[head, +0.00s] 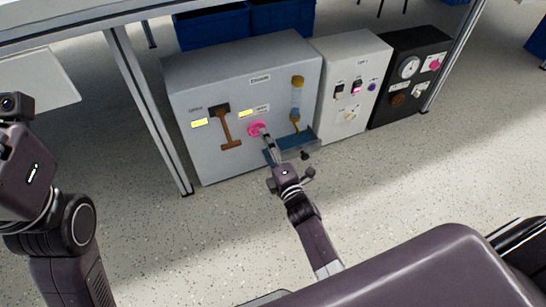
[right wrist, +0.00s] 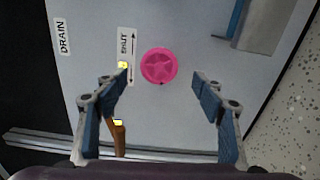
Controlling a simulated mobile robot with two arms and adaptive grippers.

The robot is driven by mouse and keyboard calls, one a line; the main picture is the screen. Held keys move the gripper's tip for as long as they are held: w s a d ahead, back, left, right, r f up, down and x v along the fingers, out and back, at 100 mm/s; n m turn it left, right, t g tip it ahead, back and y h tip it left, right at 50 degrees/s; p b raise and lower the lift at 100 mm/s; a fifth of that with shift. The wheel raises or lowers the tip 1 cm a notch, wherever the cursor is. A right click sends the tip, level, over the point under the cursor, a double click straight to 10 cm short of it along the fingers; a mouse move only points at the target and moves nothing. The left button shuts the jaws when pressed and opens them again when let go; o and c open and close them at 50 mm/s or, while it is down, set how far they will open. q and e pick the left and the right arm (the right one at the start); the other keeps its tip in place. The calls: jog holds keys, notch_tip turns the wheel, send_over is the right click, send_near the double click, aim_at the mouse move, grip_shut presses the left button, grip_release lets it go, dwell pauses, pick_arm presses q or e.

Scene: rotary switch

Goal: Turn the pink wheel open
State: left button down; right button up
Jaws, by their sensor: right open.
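The pink wheel (head: 257,130) is a small round knob on the front of the grey cabinet (head: 215,80). In the right wrist view the pink wheel (right wrist: 158,66) shows its spokes and lies between and just beyond the fingertips. My right gripper (head: 267,143) is close in front of it; in the right wrist view the right gripper (right wrist: 160,76) is open, with one blue-padded finger on each side and nothing held. I cannot tell whether a finger touches the wheel. My left arm is at the left edge of the head view; its fingers are out of sight.
A brown lever (head: 227,127) is left of the wheel. A white box (head: 350,85) and a black box (head: 410,75) stand farther right. A table leg (head: 150,110) is left.

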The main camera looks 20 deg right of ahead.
jog(key=s, duration=0.6)
jog(key=shift+s, duration=0.15)
jog(key=shift+d, duration=0.1)
